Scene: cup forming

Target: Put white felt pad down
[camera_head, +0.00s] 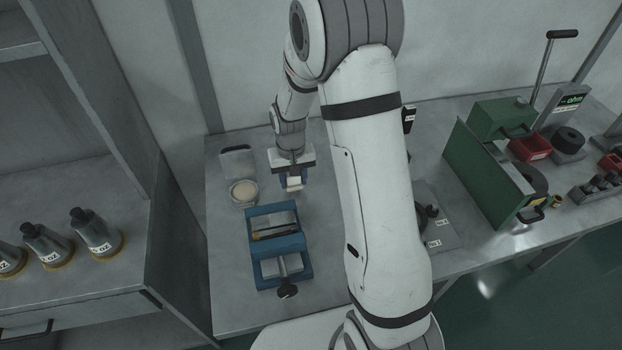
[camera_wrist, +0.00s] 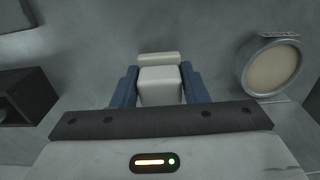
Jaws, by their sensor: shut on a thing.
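The white felt pad (camera_wrist: 160,86) is a small pale block between the two blue fingers of my gripper (camera_wrist: 158,92) in the wrist view. My gripper is shut on it. In the head view my gripper (camera_head: 292,182) points down over the back left part of the grey workbench (camera_head: 230,300), with the pale pad (camera_head: 294,184) at its tips. Whether the pad touches the bench I cannot tell.
A round dish with a beige face (camera_head: 243,191) stands left of my gripper, also in the wrist view (camera_wrist: 272,68). A blue vise (camera_head: 277,213) is in front. A green press (camera_head: 492,170) stands at the right. Bare bench lies at the front left.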

